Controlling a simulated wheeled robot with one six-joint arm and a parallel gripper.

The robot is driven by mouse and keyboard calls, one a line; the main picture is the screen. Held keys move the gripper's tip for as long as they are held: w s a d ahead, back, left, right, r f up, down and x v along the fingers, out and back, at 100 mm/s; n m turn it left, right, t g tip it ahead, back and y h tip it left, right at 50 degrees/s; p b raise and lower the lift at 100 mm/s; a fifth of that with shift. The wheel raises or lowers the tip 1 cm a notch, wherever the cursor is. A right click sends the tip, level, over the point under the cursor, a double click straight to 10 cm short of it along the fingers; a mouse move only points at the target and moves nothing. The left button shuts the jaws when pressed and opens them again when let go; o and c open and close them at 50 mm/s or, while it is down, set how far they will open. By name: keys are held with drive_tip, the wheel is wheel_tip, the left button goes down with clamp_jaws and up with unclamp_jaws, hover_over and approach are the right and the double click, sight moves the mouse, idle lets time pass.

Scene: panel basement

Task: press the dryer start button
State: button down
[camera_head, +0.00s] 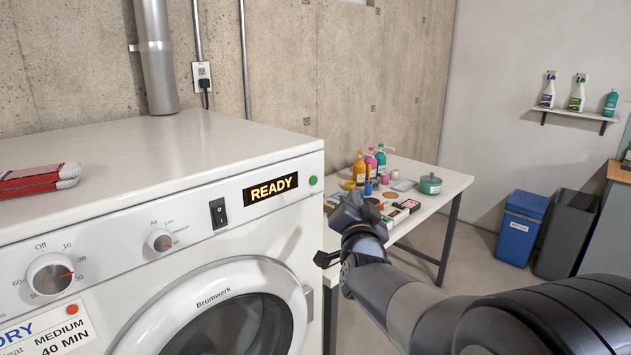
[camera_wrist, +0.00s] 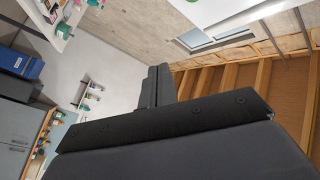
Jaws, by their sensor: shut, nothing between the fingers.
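The white dryer (camera_head: 150,170) fills the left of the head view. Its panel carries a round green button (camera_head: 312,181) at the right end, a display (camera_head: 270,187) reading READY in orange, and a black rocker switch (camera_head: 218,212). A timer dial (camera_head: 50,274) and a smaller heat dial (camera_head: 160,240) sit further left. My gripper (camera_head: 347,211) is just right of and below the green button in the picture, apart from it. In the wrist view its dark fingers (camera_wrist: 157,86) are together and empty.
A white table (camera_head: 440,180) with bottles, jars and boxes stands behind my gripper. A blue bin (camera_head: 521,226) and a grey bin (camera_head: 566,233) stand at the right, below a shelf of spray bottles (camera_head: 577,93). A card (camera_head: 45,328) reading MEDIUM 40 MIN is on the dryer front.

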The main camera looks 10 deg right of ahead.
sight(313, 180)
drive_tip(key=shift+w+a+p, duration=0.65)
drive_tip(key=shift+w+a, duration=0.25)
drive_tip(key=shift+w, duration=0.3)
drive_tip(key=shift+w+a+p, duration=0.65)
drive_tip(key=shift+w+a, duration=0.2)
drive_tip(key=shift+w, duration=0.3)
drive_tip(key=shift+w+a+p, duration=0.65)
drive_tip(key=shift+w+a, duration=0.25)
drive_tip(key=shift+w, duration=0.3)
drive_tip(key=shift+w, duration=0.1)
drive_tip(key=shift+w+a, duration=0.2)
drive_tip(key=shift+w, duration=0.05)
